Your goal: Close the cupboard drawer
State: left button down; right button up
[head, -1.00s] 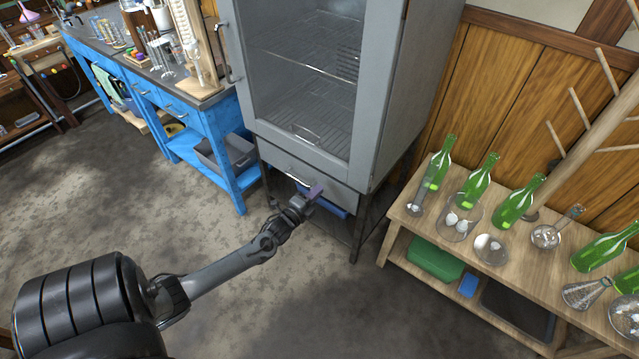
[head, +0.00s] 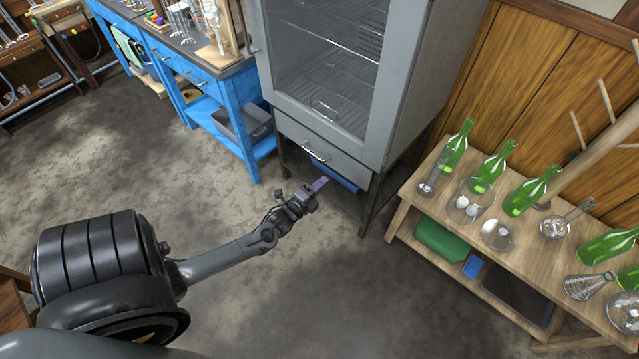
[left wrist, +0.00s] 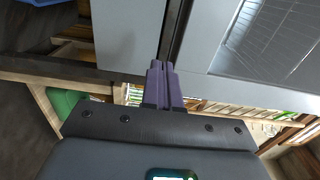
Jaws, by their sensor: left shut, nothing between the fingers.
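The tall grey cupboard (head: 405,85) has a glass door above and a grey drawer (head: 338,160) with a metal handle (head: 314,152) at its bottom. In the head view the drawer front looks about flush with the cupboard. My left gripper (head: 321,183) has purple fingers, pressed together and empty, low in front of the drawer and apart from the handle. In the left wrist view the fingers (left wrist: 164,68) point at the dark seam between the drawer front (left wrist: 125,35) and the glass door (left wrist: 265,55). My right gripper is not in view.
A blue bin (head: 337,177) sits under the drawer between the cupboard legs. A wooden bench (head: 408,196) with green bottles and glassware stands at right. A blue workbench (head: 232,105) stands at left. The concrete floor (head: 150,180) in front is clear.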

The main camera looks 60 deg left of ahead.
aim_at(349, 158)
pick_arm(q)
jog(key=b+x, duration=0.5)
jog(key=x, duration=0.5)
jog(key=shift+w+a+f, duration=0.15)
jog(key=shift+w, duration=0.2)
jog(key=shift+w+a+b, duration=0.1)
jog(key=shift+w+b, duration=0.3)
jog(key=shift+w, duration=0.1)
